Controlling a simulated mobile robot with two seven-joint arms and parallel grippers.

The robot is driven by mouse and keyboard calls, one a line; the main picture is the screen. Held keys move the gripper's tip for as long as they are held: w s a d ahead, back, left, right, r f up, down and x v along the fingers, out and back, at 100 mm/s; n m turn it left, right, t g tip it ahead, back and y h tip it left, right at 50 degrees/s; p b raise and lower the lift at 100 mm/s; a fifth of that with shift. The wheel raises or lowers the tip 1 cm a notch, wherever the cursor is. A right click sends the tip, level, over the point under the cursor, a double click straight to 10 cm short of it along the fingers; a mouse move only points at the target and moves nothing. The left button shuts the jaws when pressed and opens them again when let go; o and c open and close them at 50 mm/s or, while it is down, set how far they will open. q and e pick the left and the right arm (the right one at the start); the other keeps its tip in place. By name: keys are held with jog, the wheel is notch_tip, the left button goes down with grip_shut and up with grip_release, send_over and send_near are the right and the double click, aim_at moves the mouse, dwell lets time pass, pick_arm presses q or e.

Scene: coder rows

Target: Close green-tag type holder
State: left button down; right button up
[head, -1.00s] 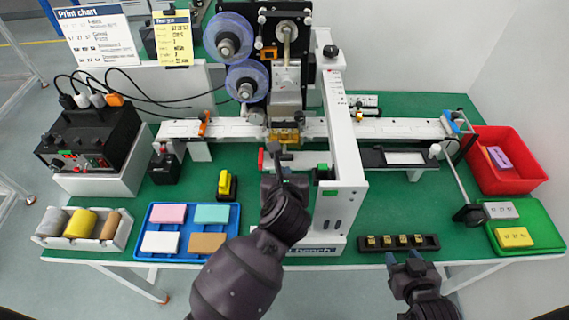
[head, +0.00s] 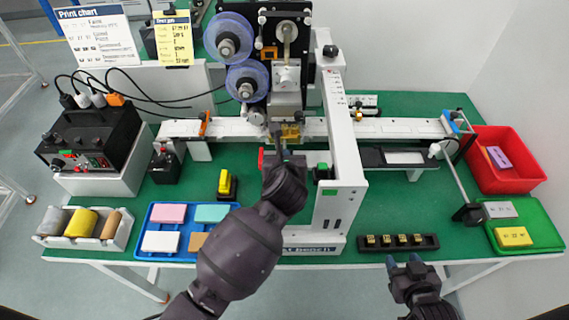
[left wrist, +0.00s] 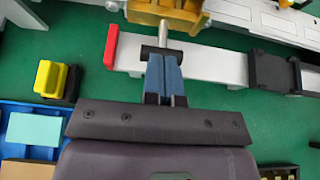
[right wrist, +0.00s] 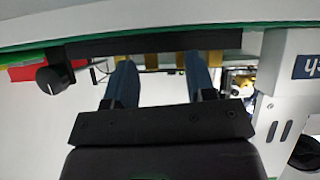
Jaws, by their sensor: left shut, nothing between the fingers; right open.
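The brass type holder (head: 291,132) sits under the printing head in the head view. It also shows in the left wrist view (left wrist: 165,12), with a metal pin (left wrist: 163,30) and a dark crosspiece (left wrist: 161,52) at its front. My left gripper (head: 278,132) is shut and empty. Its blue fingertips (left wrist: 163,62) are at the dark crosspiece; contact is hard to tell. My right gripper (head: 403,260) is open and empty at the table's front edge, close to the black type rack (head: 365,245).
The white post (head: 340,140) stands just right of my left gripper. A red-ended bar (left wrist: 112,46) lies under its fingers. A yellow-black block (head: 226,184) and a blue tray (head: 150,250) are to the left. A red bin (head: 530,178) and green tray (head: 552,225) are far right.

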pick_arm(q)
jog(key=shift+w, duration=0.95)
